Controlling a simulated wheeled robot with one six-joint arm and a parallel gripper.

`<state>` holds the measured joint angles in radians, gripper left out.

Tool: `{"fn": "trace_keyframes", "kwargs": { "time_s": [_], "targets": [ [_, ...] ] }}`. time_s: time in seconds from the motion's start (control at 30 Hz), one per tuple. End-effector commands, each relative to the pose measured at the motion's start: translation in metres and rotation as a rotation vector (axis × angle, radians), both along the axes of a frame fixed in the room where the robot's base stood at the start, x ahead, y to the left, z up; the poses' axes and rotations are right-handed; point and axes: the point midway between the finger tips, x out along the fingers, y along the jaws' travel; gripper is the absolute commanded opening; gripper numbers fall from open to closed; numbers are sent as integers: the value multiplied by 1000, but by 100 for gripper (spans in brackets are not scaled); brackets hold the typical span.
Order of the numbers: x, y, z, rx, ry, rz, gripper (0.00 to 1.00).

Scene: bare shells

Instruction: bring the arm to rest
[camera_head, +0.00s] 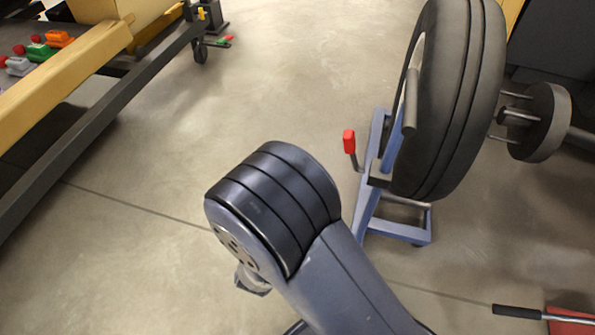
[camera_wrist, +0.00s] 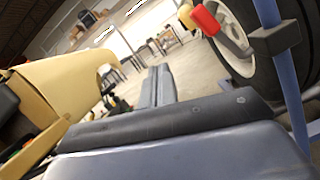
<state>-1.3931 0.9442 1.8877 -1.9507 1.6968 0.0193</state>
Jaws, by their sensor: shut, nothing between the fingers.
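My gripper (camera_wrist: 157,86) shows in the wrist view, its two grey fingers side by side and shut with nothing between them. It points out over the floor, between a yellow body on the left and a wheel on the right. In the head view my own dark grey arm fills the lower middle, bent at a thick rounded joint. The gripper is mostly or wholly hidden behind the arm there. A small grey part shows under the joint, but I cannot tell what it is.
A large black tyre (camera_head: 447,100) on a blue stand (camera_head: 366,205) with a red-tipped lever (camera_head: 349,142) is close right of my arm. A yellow-edged bench (camera_head: 75,70) with small coloured items stands left. The concrete floor (camera_head: 270,75) between is clear. Tables (camera_wrist: 168,40) stand far off.

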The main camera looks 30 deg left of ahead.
Motion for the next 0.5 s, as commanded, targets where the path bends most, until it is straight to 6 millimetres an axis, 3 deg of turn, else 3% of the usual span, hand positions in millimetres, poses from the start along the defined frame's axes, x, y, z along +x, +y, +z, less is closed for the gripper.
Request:
{"fn": "trace_keyframes", "kwargs": {
  "time_s": [0.27,0.5],
  "targets": [
    [2,0,0,0,0,-1,0],
    [24,-2,0,3,-1,-5,0]
  ]
}}
